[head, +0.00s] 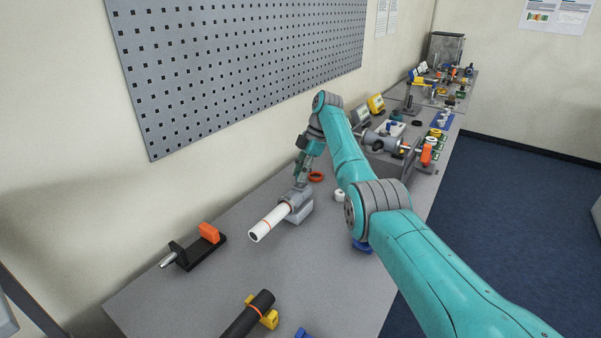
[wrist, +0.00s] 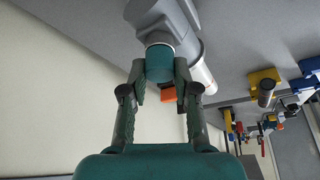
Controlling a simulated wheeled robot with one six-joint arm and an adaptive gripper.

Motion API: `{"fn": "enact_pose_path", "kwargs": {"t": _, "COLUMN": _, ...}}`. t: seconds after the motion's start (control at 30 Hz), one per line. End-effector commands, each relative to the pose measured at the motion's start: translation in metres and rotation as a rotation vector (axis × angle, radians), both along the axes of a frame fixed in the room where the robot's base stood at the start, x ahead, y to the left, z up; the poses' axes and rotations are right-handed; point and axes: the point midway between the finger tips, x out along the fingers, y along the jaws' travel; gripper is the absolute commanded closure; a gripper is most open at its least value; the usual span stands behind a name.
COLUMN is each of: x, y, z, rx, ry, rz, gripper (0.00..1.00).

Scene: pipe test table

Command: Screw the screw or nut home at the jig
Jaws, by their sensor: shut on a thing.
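The grey jig (head: 303,208) stands on the table and carries a white pipe (head: 268,223) with an orange ring around it. In the wrist view the grey jig (wrist: 170,15) is at the top, with the white pipe (wrist: 204,77) showing behind the fingers. In the wrist view my gripper (wrist: 160,72) is shut on a short teal cylindrical screw or nut (wrist: 158,62). Its far end meets a pale collar on the jig. Its thread is hidden, so I cannot tell how deep it sits.
A black stand with an orange clamp (head: 209,233) is left of the jig. A dark pipe (head: 246,318) on a yellow cradle (head: 270,319) lies in front. An orange-red ring (head: 316,177) and white ring (head: 340,196) lie near my arm. The table between jig and dark pipe is clear.

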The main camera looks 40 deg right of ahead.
Motion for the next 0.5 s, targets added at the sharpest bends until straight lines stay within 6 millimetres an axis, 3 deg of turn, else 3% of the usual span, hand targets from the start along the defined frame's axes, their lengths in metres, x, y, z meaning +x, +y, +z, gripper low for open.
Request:
{"fn": "enact_pose_path", "kwargs": {"t": 0.23, "x": 0.0009, "y": 0.0001, "z": -0.0006, "rx": -0.002, "ry": -0.005, "rz": -0.053, "gripper": 1.0}}
{"fn": "enact_pose_path", "kwargs": {"t": 0.5, "x": 0.0008, "y": 0.0008, "z": -0.0004, "rx": -0.002, "ry": -0.007, "rz": -0.316, "gripper": 1.0}}
